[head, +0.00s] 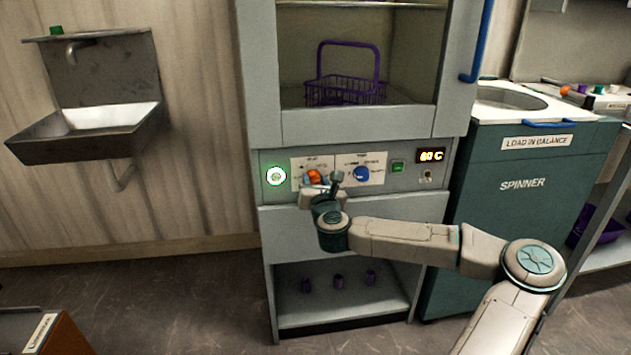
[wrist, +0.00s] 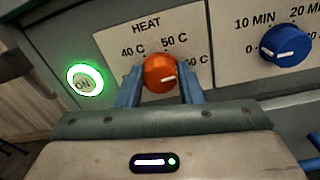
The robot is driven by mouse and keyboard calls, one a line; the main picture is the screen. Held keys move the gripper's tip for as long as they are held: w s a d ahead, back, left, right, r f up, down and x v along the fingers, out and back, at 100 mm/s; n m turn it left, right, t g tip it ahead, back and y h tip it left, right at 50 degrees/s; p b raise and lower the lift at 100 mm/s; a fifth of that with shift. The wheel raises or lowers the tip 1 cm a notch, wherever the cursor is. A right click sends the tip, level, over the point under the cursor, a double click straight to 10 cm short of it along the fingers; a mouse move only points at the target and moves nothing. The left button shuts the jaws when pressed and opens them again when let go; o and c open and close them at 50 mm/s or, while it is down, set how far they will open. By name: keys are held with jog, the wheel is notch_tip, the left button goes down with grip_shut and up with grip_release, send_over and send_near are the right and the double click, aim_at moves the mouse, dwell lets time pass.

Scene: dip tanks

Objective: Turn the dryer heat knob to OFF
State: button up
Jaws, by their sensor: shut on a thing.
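The orange heat knob (wrist: 160,73) sits on the white HEAT plate of the dryer panel, with 40 C, 50 C and 60 C marks around it. Its white pointer line points right, towards the 60 C mark. The OFF mark is not visible, probably behind a finger. My gripper (wrist: 158,88) has its two blue fingers on either side of the knob, shut on it. In the head view the orange knob (head: 314,176) shows just above my gripper (head: 320,190). The display (head: 431,156) appears to read 60 C.
A blue timer knob (wrist: 285,45) is right of the heat knob, and a lit green ON button (wrist: 84,84) is left of it. A green button (head: 397,167) and a small switch (head: 428,176) are further right. A purple basket (head: 345,92) stands inside the dryer.

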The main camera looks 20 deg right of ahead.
jog(key=n+p, duration=0.1)
jog(key=n, duration=0.1)
jog(key=n+p, duration=0.1)
jog(key=n, duration=0.2)
jog(key=shift+a+r, duration=0.15)
jog(key=n+p, duration=0.2)
jog(key=n, duration=0.6)
jog(key=shift+a+n+p, duration=0.15)
jog(key=shift+n+p, duration=0.2)
jog(key=shift+n, duration=0.05)
jog(key=n, duration=0.3)
jog(key=n+b, duration=0.1)
jog(key=shift+w+f, duration=0.1)
jog(key=shift+f, duration=0.2)
jog(key=n+b, duration=0.1)
jog(key=n, duration=0.1)
jog(key=n+b, duration=0.1)
jog(key=n, duration=0.1)
jog(key=shift+f+n+h, duration=0.2)
jog(key=shift+n+h, duration=0.2)
jog(key=shift+f+n+b, duration=0.15)
jog(key=shift+n+b, duration=5.4)
jog(key=shift+n, duration=0.25)
